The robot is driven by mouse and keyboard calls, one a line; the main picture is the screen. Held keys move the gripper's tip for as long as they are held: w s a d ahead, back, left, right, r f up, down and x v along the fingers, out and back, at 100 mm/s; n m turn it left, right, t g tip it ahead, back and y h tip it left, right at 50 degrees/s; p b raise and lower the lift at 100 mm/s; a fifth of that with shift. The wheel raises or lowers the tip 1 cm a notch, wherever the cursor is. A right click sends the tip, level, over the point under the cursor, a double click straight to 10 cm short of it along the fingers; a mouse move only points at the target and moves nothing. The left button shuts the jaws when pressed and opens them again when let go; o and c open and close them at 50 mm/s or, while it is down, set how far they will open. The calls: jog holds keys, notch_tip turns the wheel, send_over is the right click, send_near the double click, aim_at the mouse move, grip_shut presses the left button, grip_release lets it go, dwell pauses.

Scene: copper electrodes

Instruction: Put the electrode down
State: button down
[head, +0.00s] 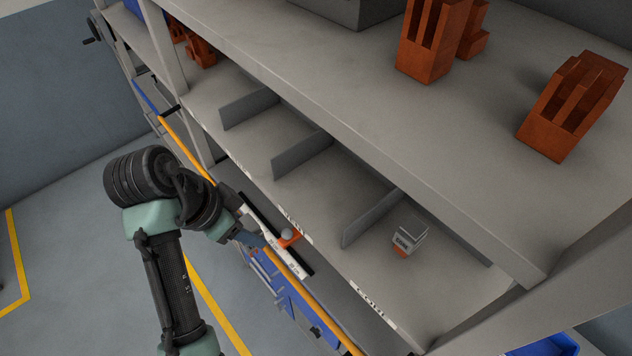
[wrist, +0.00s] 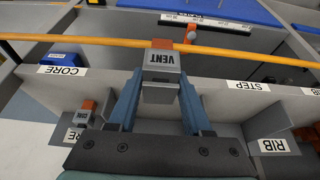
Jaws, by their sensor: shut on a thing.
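The electrode (wrist: 160,63) is in the wrist view: a grey block lettered VENT with a copper part at its far end. My gripper (wrist: 160,88) is shut on it, one blue finger on each side. In the head view my gripper (head: 250,238) is at the front edge of the shelf, by the label VENT (head: 293,222). I cannot clearly make out the held electrode there. The divided shelf (head: 345,190) has upright grey partitions.
Another small grey-and-copper electrode (head: 408,238) stands in the compartment behind the label CORE (head: 372,302). Large copper electrodes (head: 572,105) stand on the upper shelf, which overhangs the divided one. A yellow rail (head: 187,152) runs along the front. The compartment near VENT looks empty.

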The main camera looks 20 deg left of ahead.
jog(key=shift+w+d, duration=0.2)
jog(key=shift+w, duration=0.35)
jog(key=shift+w+d, duration=0.2)
jog(key=shift+w, duration=0.35)
jog(key=w+d+b, duration=0.1)
jog(key=w, duration=0.1)
jog(key=w+d+b, duration=0.1)
jog(key=w+d, duration=0.1)
jog(key=w, duration=0.1)
jog(key=w+d, duration=0.2)
jog(key=shift+w+b, duration=0.2)
jog(key=shift+b, duration=0.2)
jog(key=shift+w+d+r, duration=0.15)
jog(key=shift+w+d, duration=0.25)
jog(key=shift+w+d+r+p, duration=0.1)
jog(key=shift+w+d+p, duration=0.4)
jog(key=shift+w, duration=0.1)
jog(key=shift+w+d+r+p, duration=0.1)
jog(key=shift+w+d+p, duration=0.3)
jog(key=shift+w, duration=0.2)
jog(key=shift+a+f+p, duration=0.1)
jog(key=shift+f+p, duration=0.4)
jog(key=shift+p, duration=0.1)
jog(key=shift+f, duration=0.1)
jog(key=shift+a, duration=0.1)
